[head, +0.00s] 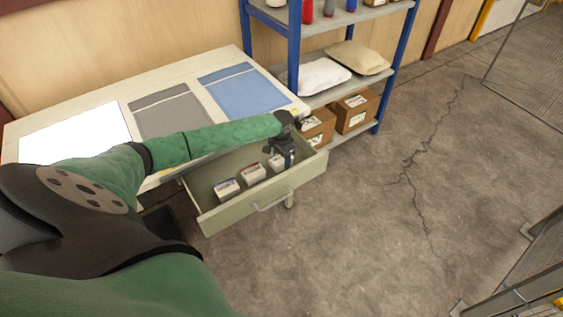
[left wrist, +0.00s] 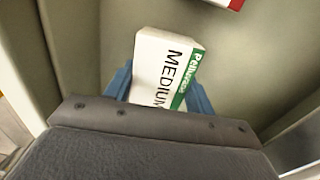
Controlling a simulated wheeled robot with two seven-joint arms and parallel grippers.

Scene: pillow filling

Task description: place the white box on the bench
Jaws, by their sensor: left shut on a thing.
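My left gripper (head: 283,152) reaches down into the open drawer (head: 262,206) at its right end. It is shut on a white box (head: 275,162) there. In the left wrist view, the white box (left wrist: 160,68) shows a green strip and the word "MEDIUM", with blue fingers (left wrist: 160,92) on both its sides. The box is still within the drawer walls; whether it touches the drawer floor I cannot tell. The bench (head: 228,62) stands behind the drawer, with my left arm crossing over it. My right gripper is not in view.
Two more small boxes, one (head: 227,188) and another (head: 253,173), lie in the drawer to the left. The bench carries a bright white panel (head: 75,133), a grey mat (head: 168,110) and a blue mat (head: 243,89). A blue shelf rack (head: 293,50) stands right of the bench.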

